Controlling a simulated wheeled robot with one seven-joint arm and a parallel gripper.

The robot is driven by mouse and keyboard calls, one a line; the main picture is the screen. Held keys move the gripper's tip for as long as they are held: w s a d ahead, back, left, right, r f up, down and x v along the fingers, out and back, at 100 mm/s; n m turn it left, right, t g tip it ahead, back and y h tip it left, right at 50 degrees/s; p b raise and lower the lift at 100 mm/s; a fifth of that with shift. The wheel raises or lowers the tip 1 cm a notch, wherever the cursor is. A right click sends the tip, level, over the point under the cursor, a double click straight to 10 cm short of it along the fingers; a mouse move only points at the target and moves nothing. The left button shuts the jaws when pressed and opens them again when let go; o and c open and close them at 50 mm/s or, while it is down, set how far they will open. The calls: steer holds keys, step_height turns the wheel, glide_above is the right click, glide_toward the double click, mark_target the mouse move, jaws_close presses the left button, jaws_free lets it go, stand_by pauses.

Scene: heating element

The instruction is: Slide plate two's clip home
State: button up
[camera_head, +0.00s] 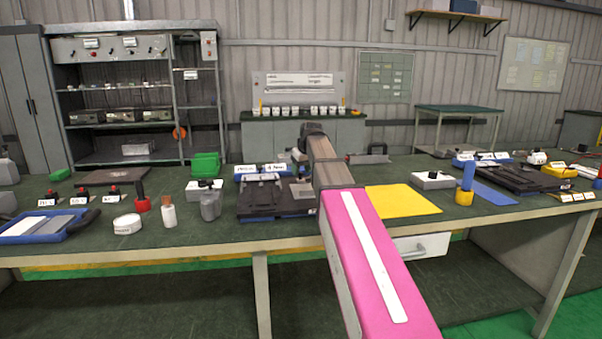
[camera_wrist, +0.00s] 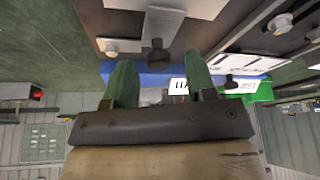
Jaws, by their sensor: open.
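My gripper (camera_wrist: 158,64) shows in the wrist view with its two green fingers apart and nothing clearly held between them. Beyond the fingertips is a dark fixture with a blue edge (camera_wrist: 150,79). A black round knob (camera_wrist: 158,56) appears between the fingertips, and whether they touch it I cannot tell. A white label (camera_wrist: 178,86), partly hidden by a finger, lies along the blue edge. In the head view a dark plate fixture (camera_head: 262,200) sits left of my arm, which hides the gripper. I cannot tell which part is plate two's clip.
A yellow mat (camera_head: 400,200) lies right of my arm. Another dark fixture (camera_head: 522,178) is farther right. A grey cup (camera_head: 210,206), a white bottle (camera_head: 169,213) and a blue tray (camera_head: 40,228) stand to the left. A green box (camera_head: 205,165) is behind.

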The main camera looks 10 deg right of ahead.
steer(key=v, duration=0.9)
steer(key=shift+s+r, duration=0.15)
steer(key=shift+r, duration=0.05)
